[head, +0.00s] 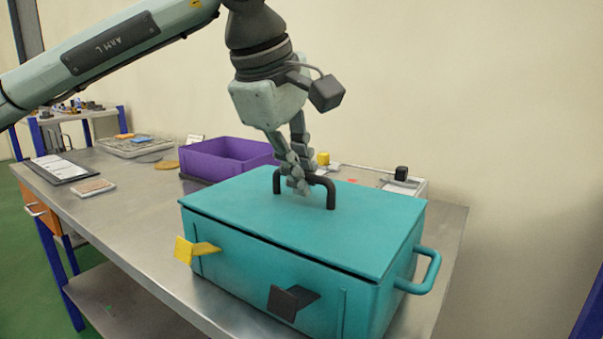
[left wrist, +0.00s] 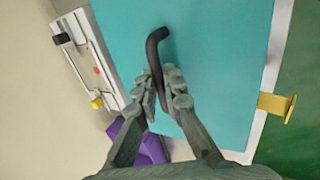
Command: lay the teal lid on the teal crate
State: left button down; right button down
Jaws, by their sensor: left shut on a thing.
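The teal lid (head: 270,215) is a flat panel with a black bar handle (head: 331,190). It lies level over the teal crate (head: 345,305), roughly lined up with its walls. A thin dark gap shows under its front edge, so I cannot tell whether it rests fully on the rim. My left gripper (head: 300,188) is shut on the handle from above. In the left wrist view its fingers (left wrist: 165,90) close on the black handle (left wrist: 155,50), with the lid (left wrist: 215,60) behind. The crate's far side is hidden. My right gripper is not in view.
A yellow tab (head: 195,250) and a black tab (head: 292,300) stick out from the crate's front, and a teal side handle (head: 423,272) at right. A purple bin (head: 225,155) stands behind. The metal table (head: 130,215) is clear at front left.

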pick_arm(q)
jog(key=shift+f+b, duration=0.3)
dwell(0.4)
jog(key=c, duration=1.6)
grip_release()
jog(key=shift+o, duration=0.2)
jog(key=shift+p+v, duration=1.65)
jog(key=shift+v, duration=1.85)
jog(key=shift+r, duration=0.1)
jog(key=v, duration=1.2)
